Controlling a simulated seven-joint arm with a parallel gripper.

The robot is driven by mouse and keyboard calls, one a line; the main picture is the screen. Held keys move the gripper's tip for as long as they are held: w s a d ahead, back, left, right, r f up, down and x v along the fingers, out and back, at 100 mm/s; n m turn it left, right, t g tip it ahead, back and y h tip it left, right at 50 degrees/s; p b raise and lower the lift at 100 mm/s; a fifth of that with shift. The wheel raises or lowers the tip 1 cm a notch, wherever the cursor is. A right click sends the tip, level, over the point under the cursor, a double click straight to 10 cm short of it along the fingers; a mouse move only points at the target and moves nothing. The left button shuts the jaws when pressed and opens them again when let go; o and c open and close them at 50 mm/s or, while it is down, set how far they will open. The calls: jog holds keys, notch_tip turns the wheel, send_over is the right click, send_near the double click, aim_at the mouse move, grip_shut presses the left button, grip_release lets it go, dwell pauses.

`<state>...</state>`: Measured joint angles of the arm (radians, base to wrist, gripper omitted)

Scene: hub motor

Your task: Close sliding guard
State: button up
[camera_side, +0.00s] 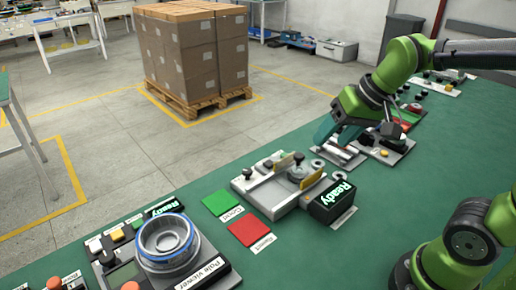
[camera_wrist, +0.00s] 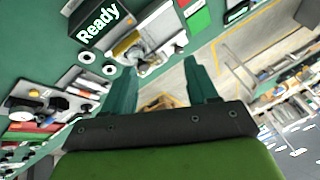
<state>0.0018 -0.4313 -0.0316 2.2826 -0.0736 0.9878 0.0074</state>
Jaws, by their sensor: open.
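A light grey fixture (camera_side: 262,198) stands on the green bench in the middle of the side view, with upright yellow plates, a round metal part and a black knob (camera_side: 247,173). I cannot tell for sure which piece is the sliding guard.
A black "Ready" display (camera_side: 333,202) stands at the fixture's right. Green (camera_side: 220,202) and red (camera_side: 249,231) pads lie to its left. A round pole-viewer unit (camera_side: 167,243) stands front left. Another button station (camera_side: 386,150) is close to my gripper. Boxes on a pallet (camera_side: 195,55) stand on the floor.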

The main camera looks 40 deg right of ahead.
aim_at(299, 155)
jog(key=shift+w+d+r+m+g+h, duration=0.5)
jog(key=shift+w+d+m+g, duration=0.9)
jog(key=shift+w, duration=2)
jog(key=shift+w+d+r+m+g+h, duration=0.3)
jog(key=shift+w+d+r+m+g, duration=0.8)
jog(key=shift+w, duration=2.3)
jog(key=shift+n, duration=0.3)
jog(key=f, duration=1.1)
jog(key=d+f, duration=0.1)
jog(key=f, duration=0.5)
jog(key=shift+d+f, duration=0.1)
jog(key=shift+f, duration=0.05)
grip_shut()
